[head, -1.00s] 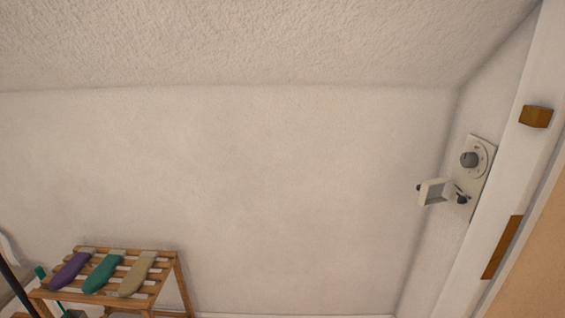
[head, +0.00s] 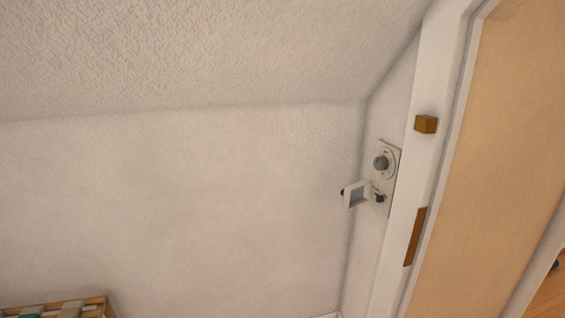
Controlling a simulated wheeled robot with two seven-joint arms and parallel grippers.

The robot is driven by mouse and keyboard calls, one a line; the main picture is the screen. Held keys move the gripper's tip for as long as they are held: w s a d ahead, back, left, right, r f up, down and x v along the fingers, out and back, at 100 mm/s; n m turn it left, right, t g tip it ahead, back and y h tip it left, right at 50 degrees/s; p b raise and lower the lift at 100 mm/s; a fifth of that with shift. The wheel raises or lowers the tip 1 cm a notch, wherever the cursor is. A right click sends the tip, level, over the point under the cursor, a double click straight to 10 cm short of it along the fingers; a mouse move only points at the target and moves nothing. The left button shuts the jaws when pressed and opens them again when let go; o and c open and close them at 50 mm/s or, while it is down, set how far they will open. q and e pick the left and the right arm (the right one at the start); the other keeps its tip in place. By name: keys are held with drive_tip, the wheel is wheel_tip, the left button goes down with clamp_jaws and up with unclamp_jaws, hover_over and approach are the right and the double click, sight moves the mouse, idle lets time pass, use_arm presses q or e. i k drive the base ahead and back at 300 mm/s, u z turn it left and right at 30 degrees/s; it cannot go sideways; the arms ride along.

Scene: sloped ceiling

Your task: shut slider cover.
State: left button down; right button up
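A pale wall plate (head: 391,160) is fixed to the narrow wall right of the corner. It carries a round dark grey knob (head: 381,163) on its upper part. Below the knob, a small whitish cover (head: 355,194) shaped like a frame stands out from the plate, swung open to the left. A small dark part (head: 379,198) shows on the plate beside the cover; I cannot tell its exact shape. Neither of my grippers is in view.
A white door frame (head: 425,160) with a tan door panel (head: 500,150) stands right of the plate. A brown block (head: 426,124) and a brown strip (head: 415,237) sit on the frame. A wooden slatted rack (head: 95,304) shows at the lower left. The sloped ceiling (head: 200,50) is above.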

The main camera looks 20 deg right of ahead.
sight(355, 194)
drive_tip(key=k, duration=0.5)
drive_tip(key=z, duration=1.25)
drive_tip(key=i, duration=0.75)
drive_tip(key=u, duration=1.85)
